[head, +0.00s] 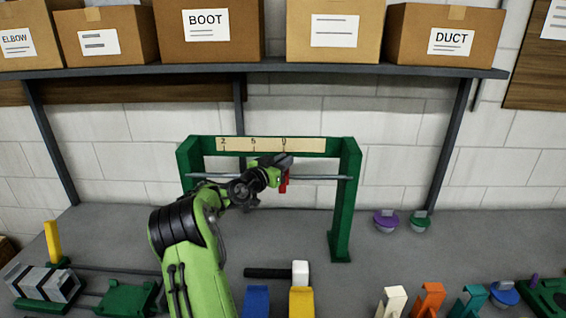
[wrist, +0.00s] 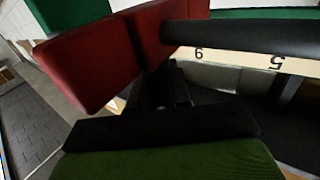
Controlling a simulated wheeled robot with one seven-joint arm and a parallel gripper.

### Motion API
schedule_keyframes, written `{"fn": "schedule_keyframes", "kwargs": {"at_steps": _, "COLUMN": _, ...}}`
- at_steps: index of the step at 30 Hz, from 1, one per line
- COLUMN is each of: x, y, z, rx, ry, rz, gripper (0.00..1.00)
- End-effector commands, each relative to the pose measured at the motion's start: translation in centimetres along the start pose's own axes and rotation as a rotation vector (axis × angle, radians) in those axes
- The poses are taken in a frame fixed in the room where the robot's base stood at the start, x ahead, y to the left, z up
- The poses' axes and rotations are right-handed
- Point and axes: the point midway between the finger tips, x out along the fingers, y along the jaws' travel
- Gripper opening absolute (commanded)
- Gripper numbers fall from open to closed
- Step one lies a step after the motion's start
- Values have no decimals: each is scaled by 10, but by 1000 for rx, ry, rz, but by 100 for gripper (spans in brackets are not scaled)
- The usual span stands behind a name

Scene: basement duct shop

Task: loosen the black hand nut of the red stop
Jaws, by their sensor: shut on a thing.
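The red stop (head: 284,184) sits on the horizontal grey rod (head: 325,178) of a green frame (head: 343,205), below the pale scale strip. In the wrist view the red stop (wrist: 90,68) is large and close, with a dark rod (wrist: 245,38) running to the right from it. My gripper (head: 279,164) is at the stop and covers part of it. In the wrist view the dark fingers of my gripper (wrist: 163,95) reach up to the stop and are shut on the black hand nut. The nut is hard to tell from the dark fingers.
The scale strip (head: 305,144) is along the frame's top bar. A shelf (head: 300,68) with several cardboard boxes hangs above. A black-handled mallet (head: 270,273) and several coloured clamps and blocks lie on the bench in front. Purple and green knobs (head: 386,222) stand right of the frame.

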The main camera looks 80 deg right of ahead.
Motion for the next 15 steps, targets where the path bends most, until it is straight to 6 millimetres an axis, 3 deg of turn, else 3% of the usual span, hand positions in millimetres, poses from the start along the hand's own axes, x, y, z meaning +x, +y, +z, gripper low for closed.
{"fn": "schedule_keyframes", "kwargs": {"at_steps": 8, "x": 0, "y": 1, "z": 2, "rx": 3, "ry": 1, "rz": -54, "gripper": 0}}
{"fn": "schedule_keyframes", "kwargs": {"at_steps": 15, "x": 0, "y": 2, "z": 4, "rx": 5, "ry": 4, "rz": -205, "gripper": 0}}
